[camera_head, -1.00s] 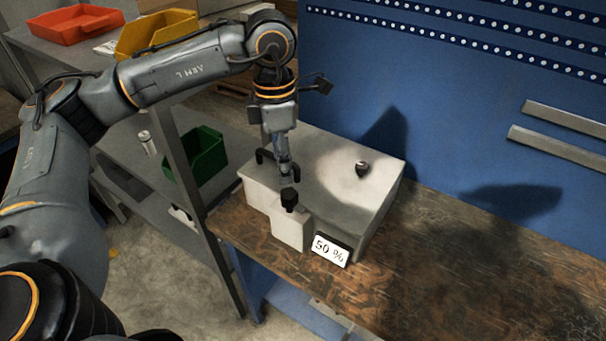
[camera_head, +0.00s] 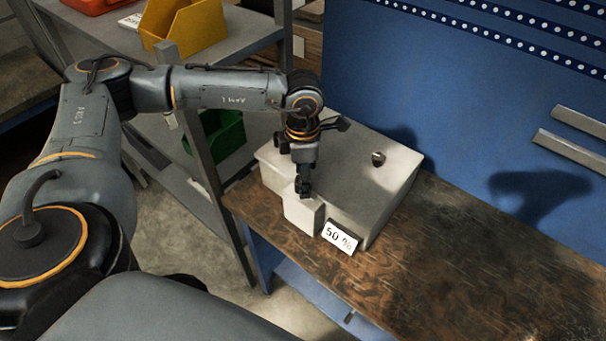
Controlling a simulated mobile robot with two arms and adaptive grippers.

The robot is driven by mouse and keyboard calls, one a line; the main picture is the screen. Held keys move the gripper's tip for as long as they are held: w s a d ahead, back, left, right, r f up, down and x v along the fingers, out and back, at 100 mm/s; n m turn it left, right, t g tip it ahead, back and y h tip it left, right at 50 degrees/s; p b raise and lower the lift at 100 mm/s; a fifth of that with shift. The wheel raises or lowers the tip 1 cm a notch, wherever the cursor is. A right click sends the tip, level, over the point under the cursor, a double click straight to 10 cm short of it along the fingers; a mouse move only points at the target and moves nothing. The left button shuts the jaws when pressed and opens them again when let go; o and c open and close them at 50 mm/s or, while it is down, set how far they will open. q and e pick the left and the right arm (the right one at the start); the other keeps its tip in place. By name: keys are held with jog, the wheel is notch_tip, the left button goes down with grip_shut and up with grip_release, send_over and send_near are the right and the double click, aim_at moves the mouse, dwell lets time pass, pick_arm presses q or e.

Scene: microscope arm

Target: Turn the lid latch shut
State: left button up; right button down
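A pale grey box (camera_head: 345,185) with a flat lid stands on the workbench. A pale block (camera_head: 301,215) sticks out from its front left. A sign reading "50 %" (camera_head: 340,237) is at the box's front. My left gripper (camera_head: 304,189) points down at the top of the block, where the dark latch knob sits. The gripper covers the knob, and the two dark shapes merge. I cannot tell whether the fingers are shut on it. My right gripper is not in view.
A small dark knob (camera_head: 378,158) sits on the lid. The brown bench top (camera_head: 450,250) is clear to the right. A blue panel (camera_head: 460,110) rises behind. A shelf at left holds a yellow bin (camera_head: 190,28) and a green bin (camera_head: 222,138).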

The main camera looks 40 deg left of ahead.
pick_arm(q)
jog(key=shift+f, duration=0.65)
jog(key=c, duration=1.2)
jog(key=shift+o, duration=0.2)
jog(key=shift+f+n+b, duration=0.15)
jog(key=shift+n+b, duration=0.45)
jog(key=shift+b, duration=0.15)
jog(key=n+b, duration=0.3)
jog(key=shift+f, duration=0.1)
jog(key=n+b, duration=0.3)
jog(key=shift+n, duration=0.4)
jog(key=n+b, duration=0.1)
jog(key=n, duration=0.1)
jog(key=n+b, duration=0.2)
jog(key=shift+r+n, duration=0.2)
jog(key=shift+n, duration=0.1)
jog(key=shift+n+b, duration=0.6)
jog(key=shift+n, duration=0.6)
jog(key=shift+r+n+b, duration=0.15)
jog(key=shift+n+b, duration=0.15)
jog(key=shift+n, duration=1)
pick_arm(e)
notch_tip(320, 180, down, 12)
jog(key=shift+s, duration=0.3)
pick_arm(q)
jog(key=shift+n, duration=0.3)
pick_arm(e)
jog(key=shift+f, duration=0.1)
